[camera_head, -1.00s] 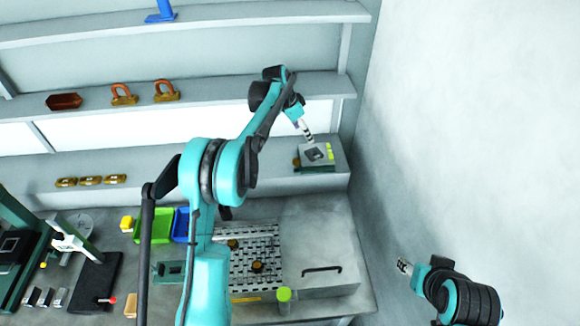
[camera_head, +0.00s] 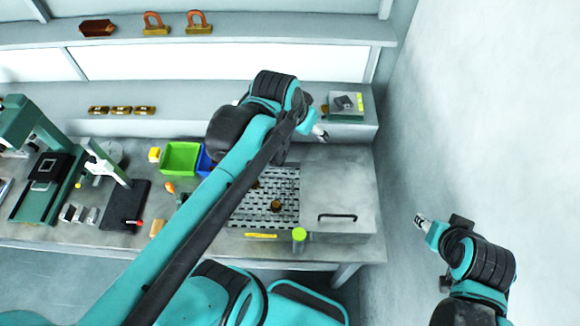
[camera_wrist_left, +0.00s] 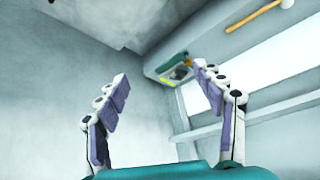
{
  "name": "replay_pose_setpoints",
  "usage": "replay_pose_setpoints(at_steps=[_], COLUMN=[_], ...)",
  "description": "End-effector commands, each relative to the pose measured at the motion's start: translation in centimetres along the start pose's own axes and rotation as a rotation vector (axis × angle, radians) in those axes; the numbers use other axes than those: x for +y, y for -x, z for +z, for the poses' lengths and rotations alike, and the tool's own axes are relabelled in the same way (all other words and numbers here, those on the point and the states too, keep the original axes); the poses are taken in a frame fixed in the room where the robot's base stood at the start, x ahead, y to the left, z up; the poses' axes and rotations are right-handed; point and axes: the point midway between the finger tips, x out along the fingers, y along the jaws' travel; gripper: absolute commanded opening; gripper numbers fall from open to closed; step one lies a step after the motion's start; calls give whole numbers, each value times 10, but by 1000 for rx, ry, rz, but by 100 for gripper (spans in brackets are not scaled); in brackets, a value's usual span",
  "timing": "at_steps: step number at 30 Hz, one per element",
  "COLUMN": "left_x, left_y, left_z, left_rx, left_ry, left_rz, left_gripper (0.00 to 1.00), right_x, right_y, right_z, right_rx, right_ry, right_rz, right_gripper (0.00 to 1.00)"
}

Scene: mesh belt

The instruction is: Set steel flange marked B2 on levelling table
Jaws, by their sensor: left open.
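A small block with a pale grey top, green side and yellow strip, which looks like the levelling table (camera_head: 357,116), stands on the ledge at the back right. A small dark-grey piece (camera_head: 345,102) is on its top; I cannot read a mark. The block also shows in the left wrist view (camera_wrist_left: 177,72), beyond my fingers. My left gripper (camera_head: 319,133) is open and empty, just in front and left of that block; its fingers (camera_wrist_left: 160,105) stand wide apart. My right gripper (camera_head: 424,222) is at the right, away from the bench; its jaw state is unclear. I cannot identify a flange marked B2.
A perforated mesh belt (camera_head: 248,216) with small brown round pieces (camera_head: 276,205) lies mid-bench, partly behind my left arm. A grey box with a black handle (camera_head: 340,190) stands beside it. Green bin (camera_head: 181,158), blue bin (camera_head: 205,163) and a green press (camera_head: 28,125) are further left.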

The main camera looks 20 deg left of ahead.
Motion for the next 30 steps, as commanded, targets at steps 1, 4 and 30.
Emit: replay_pose_setpoints(at_steps=[1,4,30], left_x=[4,8,14], left_y=[3,4,-2], left_z=[20,53,107], left_rx=[12,37,83], left_ry=[21,69,155], left_rz=[-10,-28,-55], left_gripper=[68,68,68], right_x=[0,0,0], right_y=[0,0,0], right_z=[0,0,0], right_rx=[0,0,0], right_ry=[0,0,0], right_rz=[0,0,0], right_gripper=[47,47,47])
